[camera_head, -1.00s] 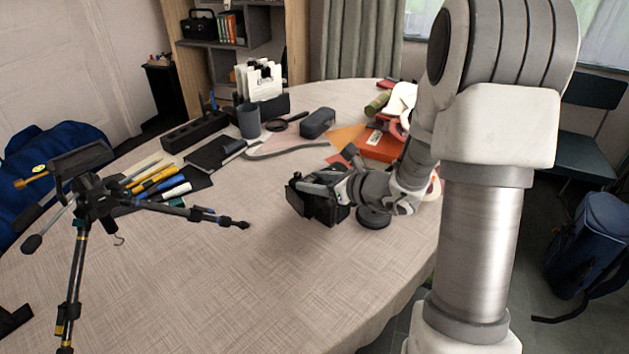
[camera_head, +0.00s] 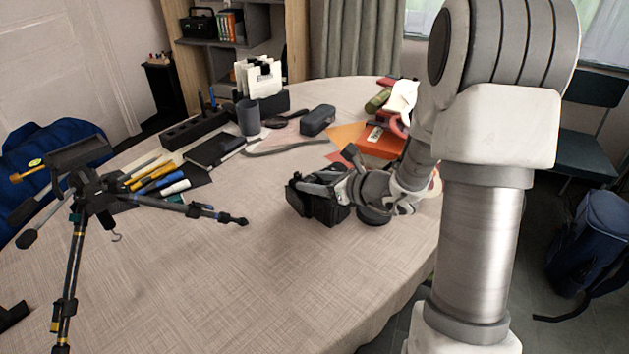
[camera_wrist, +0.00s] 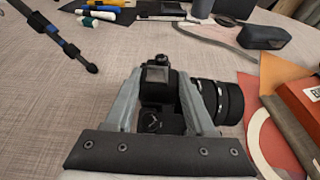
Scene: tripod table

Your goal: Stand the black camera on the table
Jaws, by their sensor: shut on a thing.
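The black camera (camera_head: 316,207) is at the right part of the round table (camera_head: 210,290), in front of my arm. In the wrist view the camera (camera_wrist: 160,82) sits between the two grey fingers of my gripper (camera_wrist: 157,100), its lens pointing right. My gripper (camera_head: 330,183) is shut on the camera. The camera looks upright, on or very close to the tabletop; its underside is hidden, so contact is unclear.
A black tripod (camera_head: 95,190) stands at the left, one leg reaching over the table. Pens (camera_head: 155,178), a notebook (camera_head: 213,149), a cup (camera_head: 248,118), a dark case (camera_head: 317,120) and orange folders (camera_head: 365,138) lie behind. The table's front middle is clear.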

